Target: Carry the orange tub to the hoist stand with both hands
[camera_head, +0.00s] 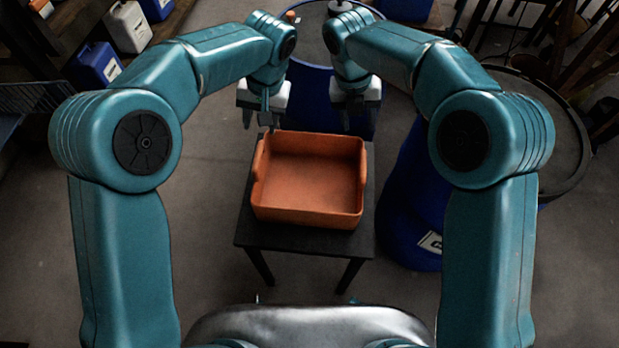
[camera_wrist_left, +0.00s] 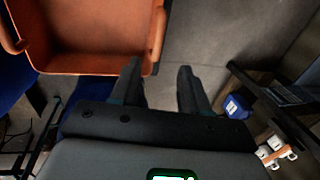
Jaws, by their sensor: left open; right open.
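The orange tub (camera_head: 308,213) sits upright on a small dark table (camera_head: 262,238) in the middle of the head view. It looks empty. My left gripper (camera_head: 260,116) is open and empty at the tub's far left corner. In the left wrist view the tub (camera_wrist_left: 95,62) fills the upper left, and my left gripper (camera_wrist_left: 167,78) has one finger close to its rim and the other outside over the floor. I cannot tell if that finger touches. My right gripper (camera_head: 356,118) is open and empty by the far right corner. I cannot make out the hoist stand.
A large blue vat (camera_head: 405,215) stands close to the table's right side, and another blue vat (camera_head: 312,88) is behind it. Blue and white jugs (camera_head: 128,27) stand on a rack at the upper left. The floor left of the table is clear.

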